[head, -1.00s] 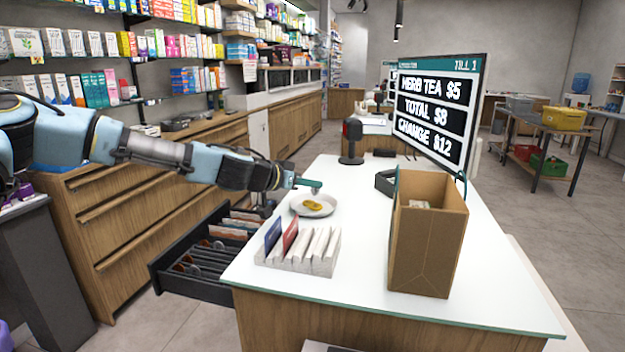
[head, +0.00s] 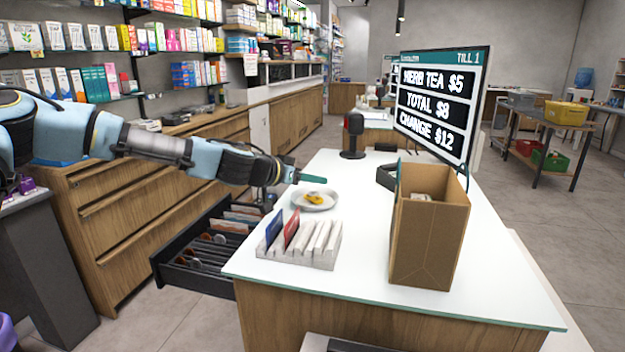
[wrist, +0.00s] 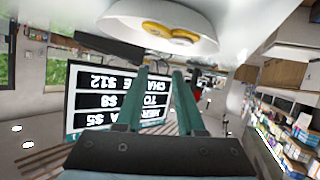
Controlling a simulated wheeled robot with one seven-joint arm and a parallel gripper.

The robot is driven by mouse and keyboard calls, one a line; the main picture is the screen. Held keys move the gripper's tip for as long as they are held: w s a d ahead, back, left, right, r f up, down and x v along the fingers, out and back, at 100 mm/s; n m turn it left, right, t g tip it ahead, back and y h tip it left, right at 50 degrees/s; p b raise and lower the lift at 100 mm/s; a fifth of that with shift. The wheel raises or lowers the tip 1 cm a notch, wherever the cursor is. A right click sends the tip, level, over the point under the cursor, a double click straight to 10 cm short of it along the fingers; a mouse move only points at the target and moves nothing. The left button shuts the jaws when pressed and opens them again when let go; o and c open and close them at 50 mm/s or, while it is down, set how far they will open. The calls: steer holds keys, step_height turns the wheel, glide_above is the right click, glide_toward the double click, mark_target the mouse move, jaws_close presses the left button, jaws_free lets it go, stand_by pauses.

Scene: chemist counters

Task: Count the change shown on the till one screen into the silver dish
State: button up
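The silver dish (head: 327,207) sits on the white counter, with gold coins (head: 315,198) inside. The wrist view, turned upside down, shows the dish (wrist: 125,12) with two gold coins (wrist: 172,32), partly overlapping. My gripper (head: 318,179) is just above the dish's far side in the head view. In the wrist view its teal fingers (wrist: 160,72) stand apart with nothing between them. The till one screen (head: 436,100) reads herb tea $5, total $8, change $12. The open till drawer (head: 195,250) is below the counter's left side, with notes and coins in compartments.
A white rack (head: 305,250) with a blue and a red card stands at the counter's front left. A brown paper bag (head: 428,240) stands to its right. A black and red device (head: 352,135) is behind the dish. The counter is clear between dish and bag.

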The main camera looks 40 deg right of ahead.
steer(key=b+v, duration=0.3)
steer(key=v, duration=0.7)
step_height(320, 180, up, 6)
steer(key=p, duration=0.4)
steer(key=shift+a+r, duration=0.2)
steer(key=shift+a, duration=0.1)
stand_by(0.4)
